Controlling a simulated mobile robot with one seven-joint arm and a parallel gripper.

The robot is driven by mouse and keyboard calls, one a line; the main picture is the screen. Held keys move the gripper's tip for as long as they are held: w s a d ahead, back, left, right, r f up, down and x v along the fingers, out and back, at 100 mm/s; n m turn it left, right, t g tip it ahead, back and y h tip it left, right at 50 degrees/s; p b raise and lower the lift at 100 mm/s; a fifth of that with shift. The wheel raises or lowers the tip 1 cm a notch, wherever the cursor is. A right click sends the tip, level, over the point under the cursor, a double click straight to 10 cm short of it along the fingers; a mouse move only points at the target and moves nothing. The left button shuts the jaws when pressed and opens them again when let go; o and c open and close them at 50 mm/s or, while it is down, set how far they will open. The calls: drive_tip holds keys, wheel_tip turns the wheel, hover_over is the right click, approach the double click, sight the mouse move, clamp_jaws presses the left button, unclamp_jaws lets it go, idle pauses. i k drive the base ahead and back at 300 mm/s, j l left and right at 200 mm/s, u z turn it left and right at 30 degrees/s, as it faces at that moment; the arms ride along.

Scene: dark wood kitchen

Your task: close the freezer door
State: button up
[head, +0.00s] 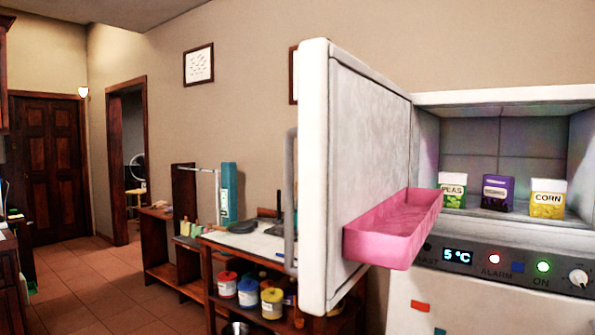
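The freezer door (365,140) stands wide open at the upper part of the white fridge (400,305). It is hinged on the left side of the compartment and swings out toward me. A grey vertical handle (290,200) is on its outer side, at the left. A pink door bin (395,230) sticks out from the inner face. The freezer compartment (490,135) is exposed and holds a peas box (452,190), a purple box (497,193) and a corn box (548,198). My gripper is not in view.
A control panel (510,265) with a display and knob sits below the compartment. Behind the door on the left is a wooden shelf unit (205,270) with several paint cans. Tiled floor (100,290) is clear at the left, leading to a doorway.

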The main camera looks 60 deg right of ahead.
sight(358, 209)
drive_tip(key=i+z, duration=0.45)
drive_tip(key=i+j+z, duration=0.2)
drive_tip(key=i+z, duration=0.5)
drive_tip(key=z, duration=0.25)
drive_tip(key=i+j+z, duration=0.15)
drive_tip(key=z, duration=0.3)
drive_tip(key=i+j+z, duration=0.15)
drive_tip(key=z, duration=0.35)
drive_tip(key=i+j+z, duration=0.1)
drive_tip(key=j+z, duration=0.15)
drive_tip(key=z, duration=0.2)
drive_tip(key=j+z, duration=0.25)
drive_tip(key=z, duration=0.2)
drive_tip(key=i, duration=0.05)
